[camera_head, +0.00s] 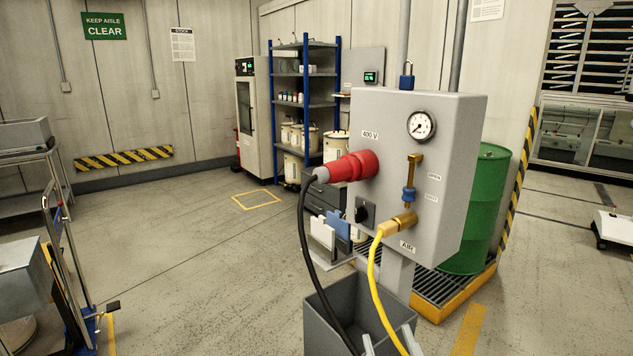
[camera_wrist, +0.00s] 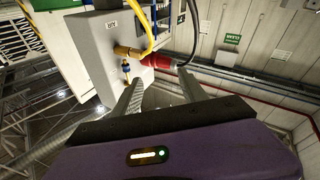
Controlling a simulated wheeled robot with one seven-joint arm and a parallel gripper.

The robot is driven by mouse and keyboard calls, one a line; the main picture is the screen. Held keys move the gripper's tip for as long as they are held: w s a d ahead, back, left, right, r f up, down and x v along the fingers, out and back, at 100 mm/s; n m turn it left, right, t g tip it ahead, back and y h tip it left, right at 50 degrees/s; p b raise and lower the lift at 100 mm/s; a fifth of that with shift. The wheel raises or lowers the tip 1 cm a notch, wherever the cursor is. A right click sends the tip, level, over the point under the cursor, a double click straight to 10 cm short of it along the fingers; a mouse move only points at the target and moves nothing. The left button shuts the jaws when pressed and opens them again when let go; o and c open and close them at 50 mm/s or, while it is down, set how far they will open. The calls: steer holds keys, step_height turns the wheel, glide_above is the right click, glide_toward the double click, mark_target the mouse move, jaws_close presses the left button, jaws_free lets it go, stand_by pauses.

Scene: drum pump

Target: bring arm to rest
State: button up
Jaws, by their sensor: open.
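My gripper (camera_head: 389,338) shows only as two grey fingertips at the bottom of the head view, in front of the grey open bin. In the wrist view my gripper (camera_wrist: 160,88) has its two fingers apart, with nothing held between them. The grey supply box (camera_head: 442,140) stands on a post beyond the fingers. The wrist view shows this box (camera_wrist: 100,45) upside down. A red plug (camera_head: 347,167) with a black cable sits in its left side. A yellow hose (camera_head: 374,285) hangs from the brass fitting (camera_head: 400,223) marked AIR.
The grey bin (camera_head: 326,322) stands below the box, with the cable and hose hanging into or past it. A green drum (camera_head: 486,215) stands on a yellow-edged grate behind. A trolley (camera_head: 75,290) is at the left. The floor between is clear.

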steer(key=s+d+f+m+g+p, duration=0.1)
steer(key=s+d, duration=0.1)
steer(key=s, duration=1)
steer(key=s+d+f+m+g+h+p, duration=0.1)
steer(key=s+d+f+g, duration=0.1)
steer(key=s, duration=1)
steer(key=s+d+f+m+g+h+p, duration=0.1)
steer(key=s+d, duration=0.3)
steer(key=s, duration=0.8)
steer(key=shift+s+f+m+g+p, duration=0.15)
steer(key=shift+f+m+g+p, duration=0.15)
steer(key=shift+f+g+p, duration=0.25)
steer(key=shift+s+d+f, duration=0.1)
steer(key=shift+s+f, duration=0.1)
steer(key=shift+s, duration=0.25)
steer(key=shift+c, duration=0.2)
